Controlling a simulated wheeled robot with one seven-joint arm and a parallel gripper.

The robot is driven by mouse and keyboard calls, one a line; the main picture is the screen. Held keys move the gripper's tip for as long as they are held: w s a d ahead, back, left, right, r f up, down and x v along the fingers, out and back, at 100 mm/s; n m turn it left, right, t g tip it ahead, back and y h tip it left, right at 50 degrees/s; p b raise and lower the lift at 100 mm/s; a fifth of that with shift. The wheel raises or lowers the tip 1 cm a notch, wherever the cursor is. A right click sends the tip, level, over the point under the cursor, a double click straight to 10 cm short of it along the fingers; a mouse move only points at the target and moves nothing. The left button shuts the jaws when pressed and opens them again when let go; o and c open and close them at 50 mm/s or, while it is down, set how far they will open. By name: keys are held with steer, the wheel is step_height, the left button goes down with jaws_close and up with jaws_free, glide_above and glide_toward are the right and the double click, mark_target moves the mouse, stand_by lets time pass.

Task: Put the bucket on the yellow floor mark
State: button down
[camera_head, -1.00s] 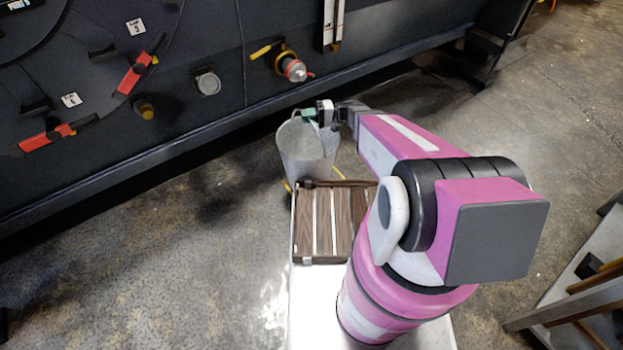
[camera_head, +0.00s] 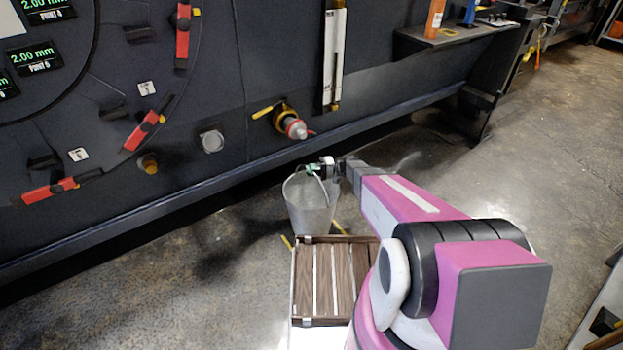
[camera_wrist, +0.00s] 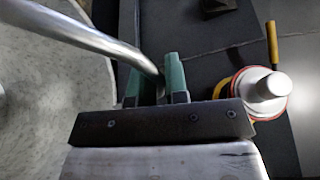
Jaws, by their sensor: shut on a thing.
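A grey metal bucket (camera_head: 308,206) hangs upright in front of the machine, just beyond my wooden slatted deck. My gripper (camera_head: 318,169) is at the bucket's rim, shut on its handle. In the wrist view the green fingertips (camera_wrist: 155,82) close around the metal bar of the handle (camera_wrist: 85,33), with the bucket's pale inside (camera_wrist: 45,95) to the left. Short pieces of the yellow floor mark (camera_head: 338,228) show beside and below the bucket; the rest is hidden behind it. I cannot tell whether the bucket's base touches the floor.
The dark machine wall (camera_head: 215,80) stands behind the bucket. A valve with a yellow lever (camera_head: 290,124) sticks out above it and also shows in the wrist view (camera_wrist: 262,92). A shelf with an orange bottle (camera_head: 434,20) is at upper right. Floor to the left is clear.

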steer(key=shift+w+f, duration=0.15)
steer(key=shift+f, duration=2)
steer(key=c, duration=1.1)
jaws_free()
